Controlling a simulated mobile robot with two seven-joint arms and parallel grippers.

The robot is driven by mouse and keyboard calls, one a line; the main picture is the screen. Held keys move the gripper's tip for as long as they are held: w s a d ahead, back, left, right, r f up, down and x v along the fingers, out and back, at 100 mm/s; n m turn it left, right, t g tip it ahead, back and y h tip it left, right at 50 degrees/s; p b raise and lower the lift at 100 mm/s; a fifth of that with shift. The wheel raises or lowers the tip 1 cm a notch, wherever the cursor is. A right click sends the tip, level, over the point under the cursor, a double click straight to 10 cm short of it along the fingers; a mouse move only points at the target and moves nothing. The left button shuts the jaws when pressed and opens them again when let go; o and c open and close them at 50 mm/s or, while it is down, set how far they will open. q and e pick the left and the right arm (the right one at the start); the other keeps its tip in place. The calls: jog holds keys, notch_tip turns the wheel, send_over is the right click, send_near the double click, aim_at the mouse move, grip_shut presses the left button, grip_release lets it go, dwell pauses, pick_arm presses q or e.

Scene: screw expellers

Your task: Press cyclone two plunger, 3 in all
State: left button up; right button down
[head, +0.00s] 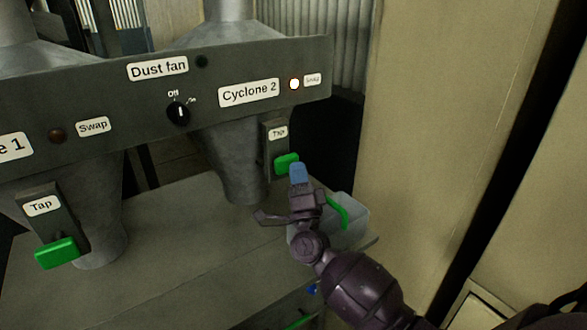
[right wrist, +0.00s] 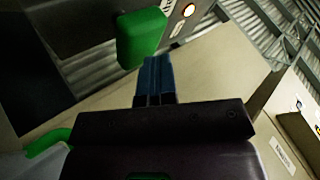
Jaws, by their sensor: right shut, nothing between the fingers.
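The Cyclone 2 plunger is a green block (head: 287,162) under a "Tap" label on the front of the right-hand metal cyclone cone (head: 234,165). My right gripper (head: 297,172) is shut and empty, its blue fingertips right beside the green plunger's lower right. In the right wrist view the shut blue fingers (right wrist: 154,72) point at the green plunger (right wrist: 142,38); I cannot tell whether they touch it. The lamp (head: 294,84) beside the "Cyclone 2" label glows bright. My left gripper is not in view.
Another green plunger (head: 57,252) sits under a "Tap" label at the left, with an unlit "Swap" lamp (head: 57,136). A dust fan knob (head: 178,112) is on the grey panel. A pale bin (head: 355,216) with a green handle stands behind my right wrist. A beige wall (head: 440,120) rises at the right.

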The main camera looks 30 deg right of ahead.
jog(key=shift+s+d+y+p, duration=0.1)
jog(key=shift+s+y+p, duration=0.3)
jog(key=shift+s, duration=1.1)
jog(key=shift+h, duration=0.4)
jog(key=shift+y, duration=0.3)
jog(key=s, duration=0.2)
jog(key=s+p, duration=0.1)
jog(key=s, duration=0.2)
jog(key=shift+d, duration=0.2)
jog(key=shift+f, duration=0.1)
dwell(1.2)
jog(key=s+b, duration=0.1)
jog(key=s, duration=0.2)
jog(key=shift+s+d, duration=0.15)
jog(key=shift+s, duration=0.2)
